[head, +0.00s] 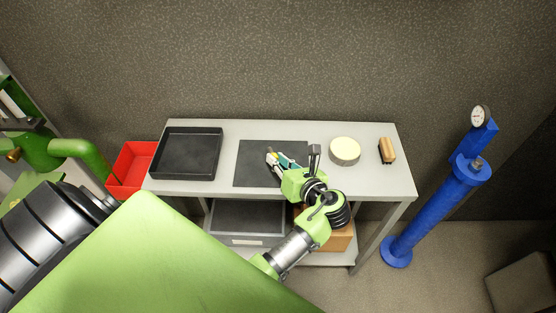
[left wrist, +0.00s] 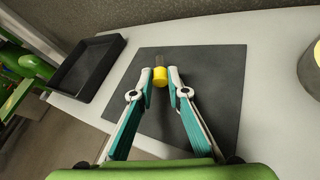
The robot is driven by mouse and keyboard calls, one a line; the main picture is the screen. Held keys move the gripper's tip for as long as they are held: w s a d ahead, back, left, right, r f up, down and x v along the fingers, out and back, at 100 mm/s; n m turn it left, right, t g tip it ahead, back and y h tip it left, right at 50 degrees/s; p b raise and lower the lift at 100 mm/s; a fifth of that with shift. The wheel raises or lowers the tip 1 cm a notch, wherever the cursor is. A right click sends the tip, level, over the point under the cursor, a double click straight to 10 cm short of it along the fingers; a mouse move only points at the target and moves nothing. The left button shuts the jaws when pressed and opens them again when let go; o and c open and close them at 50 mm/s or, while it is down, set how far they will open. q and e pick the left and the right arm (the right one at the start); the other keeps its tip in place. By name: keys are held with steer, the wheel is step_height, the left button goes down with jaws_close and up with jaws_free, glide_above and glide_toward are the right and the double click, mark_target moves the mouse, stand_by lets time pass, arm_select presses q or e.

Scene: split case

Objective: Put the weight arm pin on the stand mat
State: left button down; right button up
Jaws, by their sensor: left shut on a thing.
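The weight arm pin is a small piece with a yellow cylinder (left wrist: 160,77) and a thin grey-brown shaft. My left gripper (head: 272,157) is shut on it, with the yellow part between the fingertips in the left wrist view (left wrist: 160,74). The stand mat is a dark flat square (head: 249,177) on the light table; it also fills the middle of the left wrist view (left wrist: 222,70). The pin is over the mat; I cannot tell whether it touches it. My right gripper is not in view.
A black tray (head: 187,177) stands left of the mat, with a red bin (head: 130,165) beyond it. A round pale-topped tin (head: 345,151) and a wooden brush (head: 387,150) stand to the right. A blue column (head: 430,205) stands off the table's right end.

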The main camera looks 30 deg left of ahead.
arm_select(q)
steer(key=shift+f+b, duration=0.3)
steer(key=shift+f, duration=0.55)
steer(key=c, duration=1.9)
jaws_free()
steer(key=shift+f, duration=0.1)
